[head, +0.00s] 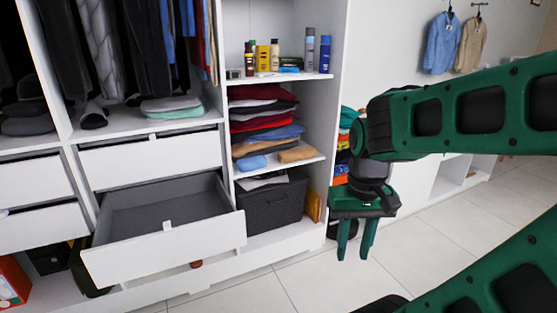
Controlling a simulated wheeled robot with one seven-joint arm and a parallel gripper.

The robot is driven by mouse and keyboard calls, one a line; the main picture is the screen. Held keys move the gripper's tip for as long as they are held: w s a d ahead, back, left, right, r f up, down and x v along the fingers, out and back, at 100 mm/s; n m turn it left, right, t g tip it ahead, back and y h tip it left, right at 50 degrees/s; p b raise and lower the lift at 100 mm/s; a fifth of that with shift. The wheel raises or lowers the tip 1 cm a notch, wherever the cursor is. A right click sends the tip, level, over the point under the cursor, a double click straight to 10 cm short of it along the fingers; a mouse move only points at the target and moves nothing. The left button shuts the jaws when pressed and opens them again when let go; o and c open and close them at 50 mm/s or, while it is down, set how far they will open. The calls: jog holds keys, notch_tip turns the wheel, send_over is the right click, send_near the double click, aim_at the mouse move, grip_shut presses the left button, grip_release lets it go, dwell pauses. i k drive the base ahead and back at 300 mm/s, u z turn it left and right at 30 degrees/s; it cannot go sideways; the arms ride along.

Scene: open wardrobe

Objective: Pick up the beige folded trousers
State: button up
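A small tan-beige folded garment (297,154) lies at the front right of the wardrobe's middle shelf; it looks like the beige trousers. A second tan folded layer (250,148) shows low in the clothes stack behind, so I cannot be sure which is the trousers. A blue folded cloth (252,163) lies to the left on the same shelf. My gripper (354,256) hangs outside the wardrobe, to the right of and nearer than the shelf. Its two green fingers point down, apart, with nothing between them.
A dark woven basket (270,208) stands below the shelf, with white folded cloth on it. An open drawer (170,245) sticks out at left. Bottles (262,58) stand on the shelf above. The tiled floor (320,285) in front is clear.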

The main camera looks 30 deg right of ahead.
aim_at(284, 157)
jog(key=u, duration=2.55)
jog(key=k, duration=1.05)
jog(key=z, duration=2.35)
jog(key=i, duration=0.7)
jog(key=z, duration=0.05)
